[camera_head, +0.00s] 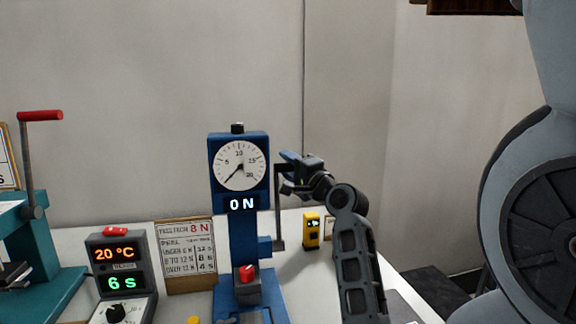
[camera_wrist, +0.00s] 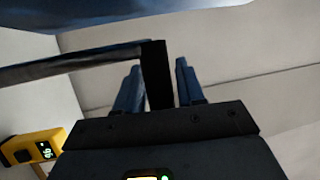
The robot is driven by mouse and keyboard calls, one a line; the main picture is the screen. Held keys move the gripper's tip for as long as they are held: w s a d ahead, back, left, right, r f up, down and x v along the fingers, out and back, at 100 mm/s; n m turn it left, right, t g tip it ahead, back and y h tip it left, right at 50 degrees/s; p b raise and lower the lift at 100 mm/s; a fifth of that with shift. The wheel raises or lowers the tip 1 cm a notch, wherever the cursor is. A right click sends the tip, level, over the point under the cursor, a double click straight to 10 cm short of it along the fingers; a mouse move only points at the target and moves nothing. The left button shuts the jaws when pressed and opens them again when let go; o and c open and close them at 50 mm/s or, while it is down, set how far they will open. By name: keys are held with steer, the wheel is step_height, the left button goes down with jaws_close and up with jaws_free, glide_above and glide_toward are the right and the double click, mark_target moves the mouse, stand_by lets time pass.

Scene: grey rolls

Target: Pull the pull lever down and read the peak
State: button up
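The blue pull tester (camera_head: 228,190) stands upright on the table, with a round dial (camera_head: 239,164) whose needle points to the lower left. Its display (camera_head: 242,204) reads 0 N. A thin dark lever bar (camera_head: 279,205) is at the tester's right side, its upper end at my gripper (camera_head: 291,172). In the wrist view, the dark lever (camera_wrist: 157,75) ends between the two blue fingers of my gripper (camera_wrist: 158,68). Narrow gaps seem to show on both sides of it, so the fingers look open around it. Contact is hard to judge.
A grey timer box (camera_head: 120,265) shows 20 °C and 6 s. A teal press (camera_head: 45,245) with a red-handled arm is at far left. A small yellow device (camera_head: 311,231) stands right of the tester.

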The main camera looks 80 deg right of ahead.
jaws_close()
steer(key=shift+f, duration=0.1)
stand_by(0.3)
